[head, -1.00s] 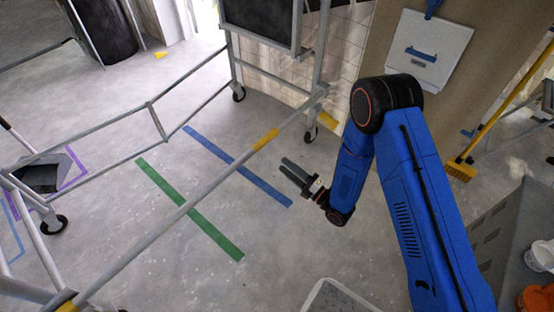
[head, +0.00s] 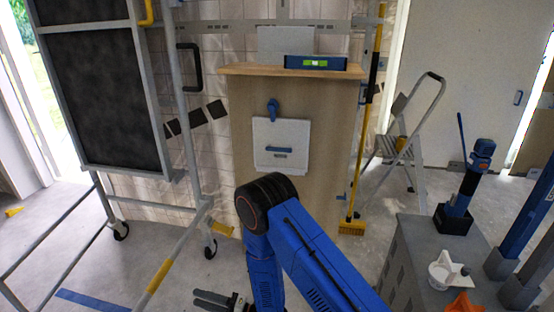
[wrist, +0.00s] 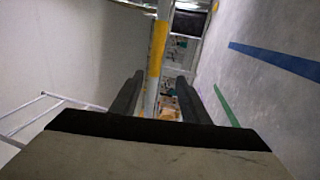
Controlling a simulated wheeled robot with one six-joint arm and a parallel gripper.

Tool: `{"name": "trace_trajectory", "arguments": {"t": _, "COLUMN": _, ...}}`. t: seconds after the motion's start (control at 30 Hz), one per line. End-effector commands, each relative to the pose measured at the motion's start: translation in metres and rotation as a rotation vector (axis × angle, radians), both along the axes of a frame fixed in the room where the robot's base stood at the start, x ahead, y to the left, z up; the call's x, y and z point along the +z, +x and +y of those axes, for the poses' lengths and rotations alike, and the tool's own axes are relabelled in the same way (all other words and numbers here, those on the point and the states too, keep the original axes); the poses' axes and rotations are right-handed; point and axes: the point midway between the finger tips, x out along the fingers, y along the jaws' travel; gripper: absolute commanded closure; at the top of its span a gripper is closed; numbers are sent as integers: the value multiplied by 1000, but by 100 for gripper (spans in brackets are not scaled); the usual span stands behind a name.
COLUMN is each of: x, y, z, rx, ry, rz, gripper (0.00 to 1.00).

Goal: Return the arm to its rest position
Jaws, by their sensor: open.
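My blue arm bends down in front of the wooden panel in the head view. My gripper (head: 216,300) shows at the bottom edge, low and left of the arm's elbow, pointing left. In the wrist view my gripper (wrist: 152,98) has its two dark fingers apart with nothing held between them. A grey rail with a yellow band (wrist: 157,50) shows beyond the fingertips. I cannot tell how far off it is.
The wheeled frame with a dark panel (head: 100,85) stands at the left. A white board (head: 281,145) hangs on the wooden panel (head: 335,130). A yellow broom (head: 352,226), a stepladder (head: 413,130) and a grey cabinet (head: 425,265) are at the right. Open floor (head: 185,275) lies at the lower left.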

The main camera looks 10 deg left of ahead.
Motion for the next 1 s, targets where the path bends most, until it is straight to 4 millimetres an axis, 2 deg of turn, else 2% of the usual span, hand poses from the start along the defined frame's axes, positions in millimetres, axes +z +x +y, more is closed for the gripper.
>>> {"name": "trace_trajectory", "arguments": {"t": 0.27, "x": 47, "y": 63, "z": -10, "rx": -95, "ry": -116, "rz": 61, "gripper": 58}}
{"name": "trace_trajectory", "arguments": {"t": 0.47, "x": 86, "y": 115, "z": -35, "rx": -204, "ry": -211, "rz": 145, "gripper": 58}}
{"name": "trace_trajectory", "arguments": {"t": 0.77, "x": 146, "y": 180, "z": -96, "rx": -402, "ry": -315, "rz": 306, "gripper": 58}}
{"name": "trace_trajectory", "arguments": {"t": 1.0, "x": 194, "y": 215, "z": -162, "rx": -581, "ry": -357, "rz": 462, "gripper": 58}}
